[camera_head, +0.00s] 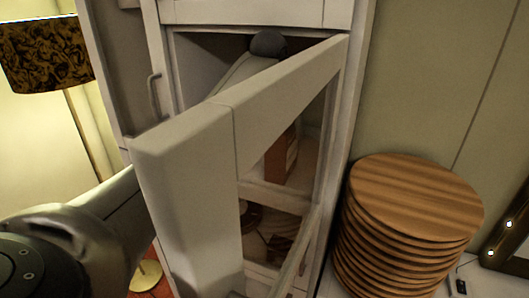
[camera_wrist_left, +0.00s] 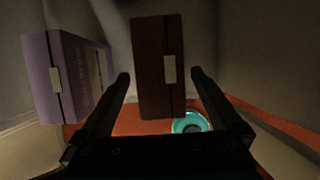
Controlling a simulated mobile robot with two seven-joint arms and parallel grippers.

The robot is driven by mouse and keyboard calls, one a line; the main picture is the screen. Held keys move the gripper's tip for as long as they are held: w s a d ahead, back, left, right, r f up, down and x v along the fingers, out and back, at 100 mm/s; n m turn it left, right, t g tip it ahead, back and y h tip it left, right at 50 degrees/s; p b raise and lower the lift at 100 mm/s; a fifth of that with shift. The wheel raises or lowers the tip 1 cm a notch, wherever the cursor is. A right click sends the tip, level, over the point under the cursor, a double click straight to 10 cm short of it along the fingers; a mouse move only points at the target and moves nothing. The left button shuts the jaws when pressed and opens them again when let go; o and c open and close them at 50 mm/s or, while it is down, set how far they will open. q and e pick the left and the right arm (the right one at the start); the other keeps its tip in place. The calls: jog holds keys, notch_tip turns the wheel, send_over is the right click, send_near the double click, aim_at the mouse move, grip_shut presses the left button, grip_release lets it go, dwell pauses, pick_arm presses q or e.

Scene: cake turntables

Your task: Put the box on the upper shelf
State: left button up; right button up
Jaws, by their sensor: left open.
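A dark brown box (camera_wrist_left: 155,50) with a pale label stands upright straight ahead in the left wrist view. My left gripper (camera_wrist_left: 161,75) is open, its fingers on either side of the lower box; contact cannot be made out. A purple box (camera_wrist_left: 75,75) with a pale label stands to its left. In the head view, a white cabinet (camera_head: 355,60) has its door (camera_head: 180,165) swung open toward me. A reddish-brown box (camera_head: 281,157) shows through the door's opening, on a shelf. My left gripper's fingers are hidden there behind the door.
A teal round item (camera_wrist_left: 190,123) lies at the brown box's lower right. Dark items (camera_head: 280,245) sit on a lower shelf. A stack of round wooden boards (camera_head: 415,205) stands right of the cabinet. A lamp (camera_head: 45,55) is at left. The open door blocks much of the cabinet.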

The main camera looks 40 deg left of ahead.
pick_arm(q)
jog(key=s+d+b, duration=0.2)
jog(key=s, duration=0.8)
jog(key=shift+s+d+b, duration=0.3)
jog(key=shift+s, duration=0.1)
jog(key=shift+f, duration=0.1)
jog(key=shift+c, duration=0.3)
dwell(0.5)
